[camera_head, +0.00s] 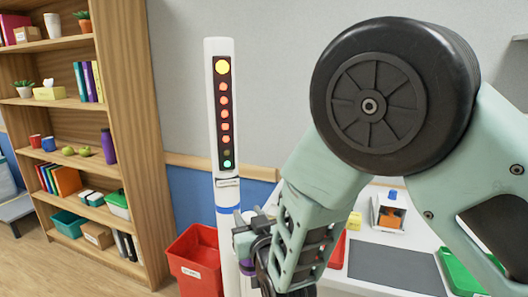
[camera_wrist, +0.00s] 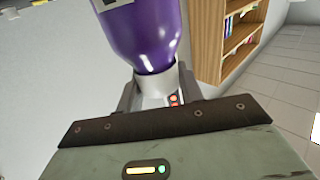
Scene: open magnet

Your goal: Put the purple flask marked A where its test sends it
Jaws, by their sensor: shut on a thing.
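My gripper (camera_wrist: 152,92) is shut on the purple flask (camera_wrist: 145,32), around its pale neck. Only part of the flask shows; a bit of a label is at the top edge and its letter cannot be read. In the head view my gripper (camera_head: 252,240) is at the white post (camera_head: 224,190), with a little purple beside it; whether it touches the post I cannot tell. The post has a dark panel (camera_head: 224,115) with a yellow light on top, several orange-red lights, a dim one and a lit green one at the bottom.
A red bin (camera_head: 196,262) with a label stands left of the post. On the right, a white table holds a dark mat (camera_head: 395,268), a green tray (camera_head: 462,272) and a white holder with an orange thing (camera_head: 390,217). A wooden shelf (camera_head: 135,120) stands left, with another purple bottle (camera_head: 108,146).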

